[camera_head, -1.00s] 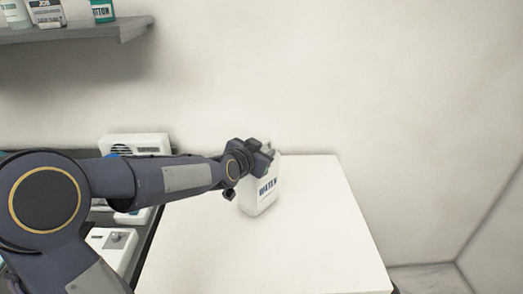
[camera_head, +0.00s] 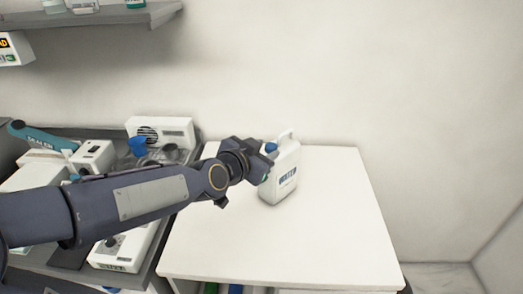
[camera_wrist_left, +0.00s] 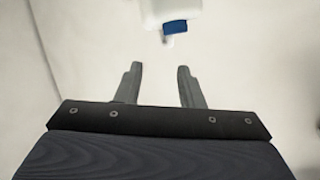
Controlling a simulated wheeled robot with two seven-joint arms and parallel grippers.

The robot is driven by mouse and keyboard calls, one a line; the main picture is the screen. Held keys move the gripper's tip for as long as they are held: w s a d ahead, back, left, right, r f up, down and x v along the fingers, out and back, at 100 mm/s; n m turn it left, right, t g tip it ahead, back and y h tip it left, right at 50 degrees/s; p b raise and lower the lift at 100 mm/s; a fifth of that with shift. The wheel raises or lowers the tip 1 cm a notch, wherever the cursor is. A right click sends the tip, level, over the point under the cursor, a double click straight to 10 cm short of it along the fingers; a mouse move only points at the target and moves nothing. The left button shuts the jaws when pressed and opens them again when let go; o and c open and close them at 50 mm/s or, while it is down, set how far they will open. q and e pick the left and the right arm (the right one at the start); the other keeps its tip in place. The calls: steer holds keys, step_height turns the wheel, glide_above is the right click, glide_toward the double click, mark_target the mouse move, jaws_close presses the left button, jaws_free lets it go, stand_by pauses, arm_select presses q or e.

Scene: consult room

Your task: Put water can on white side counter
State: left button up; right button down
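The water can (camera_head: 283,178) is a white jug with a handle, a blue cap and a dark label. It stands upright on the white side counter (camera_head: 330,240), towards its back. My left gripper (camera_head: 268,170) is just left of the can and hides part of its left side in the head view. In the left wrist view, the left gripper (camera_wrist_left: 158,82) is open with nothing between its fingers. The can (camera_wrist_left: 170,8) and its blue cap lie beyond the fingertips, apart from them. My right gripper is not in view.
A dark counter left of the white one holds white devices, including a box with a round grille (camera_head: 162,133), and a blue-handled tool (camera_head: 40,135). A shelf (camera_head: 100,20) hangs on the wall above. The white counter's right and front areas are clear.

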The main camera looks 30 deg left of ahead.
arm_select(q)
steer(key=s+d+f+n+g+h, duration=0.1)
steer(key=s+d+f+g, duration=0.1)
steer(key=s, duration=0.5)
steer(key=s+d+f+n+g+h, duration=0.1)
steer(key=s+f+g, duration=0.3)
steer(key=s, duration=0.4)
steer(key=s+d+f+n+g+h, duration=0.1)
steer(key=s+d+f+n+g, duration=0.1)
steer(key=s, duration=0.5)
step_height(320, 180, down, 2)
steer(key=shift+s+d+f+n+g, duration=0.25)
steer(key=shift+s+d+n+g, duration=0.2)
steer(key=shift+d, duration=0.6)
